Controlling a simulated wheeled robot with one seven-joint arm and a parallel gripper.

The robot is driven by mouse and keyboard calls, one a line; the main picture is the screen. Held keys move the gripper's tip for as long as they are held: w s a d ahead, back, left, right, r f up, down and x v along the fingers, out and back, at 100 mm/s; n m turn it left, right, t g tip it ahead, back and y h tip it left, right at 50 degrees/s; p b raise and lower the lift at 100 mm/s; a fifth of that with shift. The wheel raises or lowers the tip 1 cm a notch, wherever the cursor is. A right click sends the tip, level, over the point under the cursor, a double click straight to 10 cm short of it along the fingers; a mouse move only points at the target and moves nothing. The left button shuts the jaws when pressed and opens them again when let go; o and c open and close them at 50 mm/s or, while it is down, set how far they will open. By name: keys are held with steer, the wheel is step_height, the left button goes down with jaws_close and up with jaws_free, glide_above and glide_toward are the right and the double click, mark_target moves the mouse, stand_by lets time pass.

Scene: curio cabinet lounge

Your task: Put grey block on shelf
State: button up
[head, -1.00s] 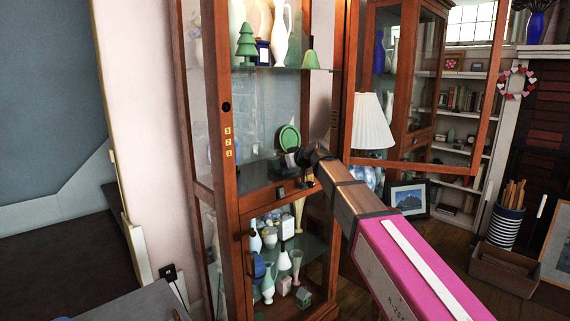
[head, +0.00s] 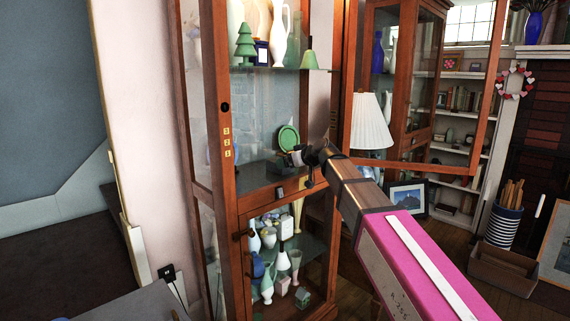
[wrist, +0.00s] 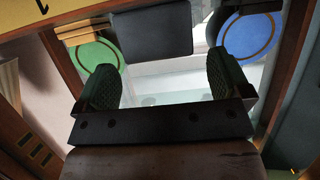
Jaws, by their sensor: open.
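In the wrist view a dark grey block (wrist: 150,33) is just beyond my fingertips, between their lines and apart from both pads. My gripper (wrist: 162,64) is open, with a dark green pad on each side and nothing between them. In the head view my gripper (head: 316,157) is at the open front of the wooden cabinet, just above the middle shelf (head: 255,174). The block cannot be made out clearly there behind my gripper. A green disc (head: 288,138) stands on that shelf; it also shows in the wrist view (wrist: 97,62).
A blue disc (wrist: 252,38) stands at right in the wrist view. The upper shelf (head: 275,70) holds vases and a green tree figure (head: 246,42). Vases crowd the lower compartment, behind its closed door. The glass door (head: 425,165) stands open to the right of my arm.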

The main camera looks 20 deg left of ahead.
steer(key=v, duration=0.7)
steer(key=shift+s+d+r, duration=0.15)
steer(key=shift+s+d, duration=0.05)
steer(key=shift+d, duration=0.05)
steer(key=d+f+m+g+h, duration=0.1)
steer(key=d+f+m+h, duration=0.2)
steer(key=d+f, duration=0.9)
steer(key=d+f+m+h, duration=0.35)
steer(key=d+f, duration=0.55)
steer(key=f, duration=0.5)
steer(key=s+d+f+m+g+h, duration=0.2)
steer(key=s+d+f, duration=0.4)
steer(key=d+f, duration=0.4)
steer(key=s+d+f+m+g+h, duration=0.3)
steer(key=s+d+f, duration=0.4)
steer(key=d+f, duration=0.3)
steer(key=d+m, duration=0.1)
steer(key=d, duration=0.3)
steer(key=shift+s+d+h, duration=0.2)
steer(key=shift+h, duration=0.15)
